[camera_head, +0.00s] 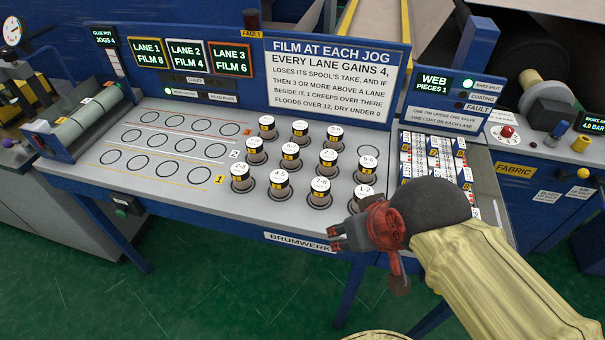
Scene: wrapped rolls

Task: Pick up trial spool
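Several spools stand upright in three rows on the grey table's right part, with white labelled tops and dark and yellow bands. The front row includes spools with tops that seem to read "4-5" (279,187), "7-8" (320,193) and "1-2" (363,198). One at the right of the middle row seems to read "5-6" (368,163). I cannot tell which is the trial spool. My gripper (335,236) is in front of the table's front edge, just below and left of the "1-2" spool. Its fingertips look slightly apart with nothing between them.
Empty printed circles (157,141) fill the table's left part, with lane numbers 1, 2 and 3. A sign board (332,80) and lane displays (186,54) stand behind. A rack of printed cards (433,155) lies right of the spools. Green floor (200,270) is open in front.

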